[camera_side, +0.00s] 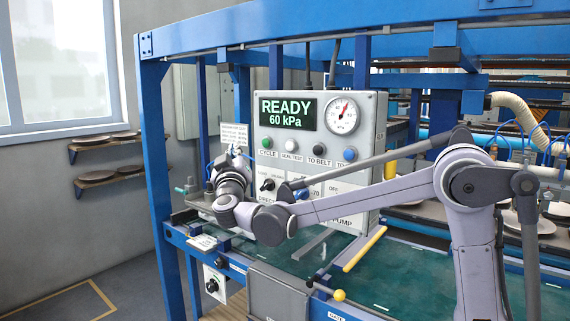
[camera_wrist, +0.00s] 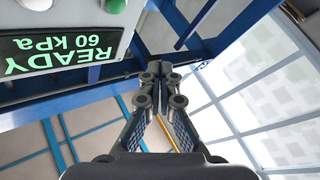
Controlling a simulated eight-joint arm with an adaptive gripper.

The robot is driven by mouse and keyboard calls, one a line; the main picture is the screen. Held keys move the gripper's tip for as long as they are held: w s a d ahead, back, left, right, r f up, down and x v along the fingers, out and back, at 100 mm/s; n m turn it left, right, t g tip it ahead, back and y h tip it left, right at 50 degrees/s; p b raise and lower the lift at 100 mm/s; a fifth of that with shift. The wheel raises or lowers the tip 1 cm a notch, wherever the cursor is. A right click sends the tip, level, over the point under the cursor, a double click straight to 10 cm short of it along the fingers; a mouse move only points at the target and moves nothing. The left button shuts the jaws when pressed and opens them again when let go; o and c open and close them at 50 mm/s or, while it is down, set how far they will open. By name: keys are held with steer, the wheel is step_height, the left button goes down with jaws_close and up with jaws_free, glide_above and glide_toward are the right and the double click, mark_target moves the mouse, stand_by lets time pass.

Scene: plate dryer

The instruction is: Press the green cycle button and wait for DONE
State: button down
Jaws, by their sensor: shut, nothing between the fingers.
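The green cycle button (camera_side: 267,143) is on the grey control panel (camera_side: 377,120), above the label CYCLE and below the display (camera_side: 288,113). The display reads READY 60 kPa. In the wrist view the green button (camera_wrist: 113,4) is cut by the top edge, and the display (camera_wrist: 58,47) appears upside down. My gripper (camera_wrist: 160,70) is shut and empty, its fingertips together. In the wrist view the tips lie below and right of the button, and I see no contact. In the side view my gripper is left of the panel, low and small, its fingertips hard to make out.
A white button (camera_side: 291,146), a black button (camera_side: 318,149) and a blue button (camera_side: 350,154) sit in the same row. A gauge (camera_side: 342,116) is at the panel's upper right. Blue frame posts (camera_side: 160,170) stand left. A yellow-ended handle (camera_side: 364,249) is in front.

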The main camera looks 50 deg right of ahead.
glide_toward(260, 136)
steer(key=shift+w+d+r, duration=0.25)
steer(key=shift+w+d, duration=0.1)
steer(key=shift+w, duration=0.3)
steer(key=shift+w+d+r, duration=0.3)
steer(key=shift+w+d, duration=0.05)
steer(key=shift+w, duration=0.3)
steer(key=shift+d, duration=0.15)
stand_by(0.5)
steer(key=shift+d, duration=0.3)
steer(key=shift+d, duration=0.45)
stand_by(1.0)
steer(key=shift+a, duration=0.9)
